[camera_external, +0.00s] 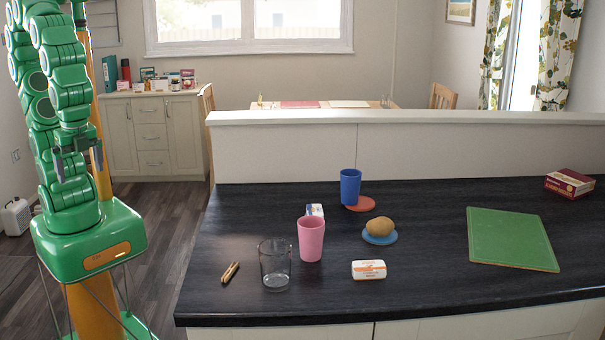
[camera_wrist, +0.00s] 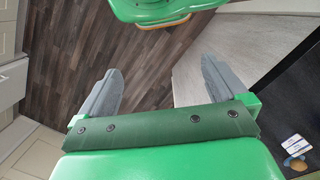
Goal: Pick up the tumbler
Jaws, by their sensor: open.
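Three cup-like vessels stand upright on the dark counter (camera_external: 420,280). A clear glass (camera_external: 275,268) is near the front left. A pink cup (camera_external: 311,240) stands just right of and behind it. A blue cup (camera_external: 350,187) is farther back, next to a red coaster (camera_external: 362,203). I cannot tell from the pictures which of them the task calls the tumbler. My gripper (camera_external: 81,170) is open and empty, left of the counter and well apart from all three.
A potato-like item (camera_external: 379,227) rests on a blue coaster (camera_external: 380,238). A white-orange packet (camera_external: 369,270), small brown sticks (camera_external: 230,272), a small white-blue box (camera_external: 315,210), a green board (camera_external: 511,239) and a dark red box (camera_external: 570,183) lie around. A raised ledge (camera_external: 290,155) backs the counter.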

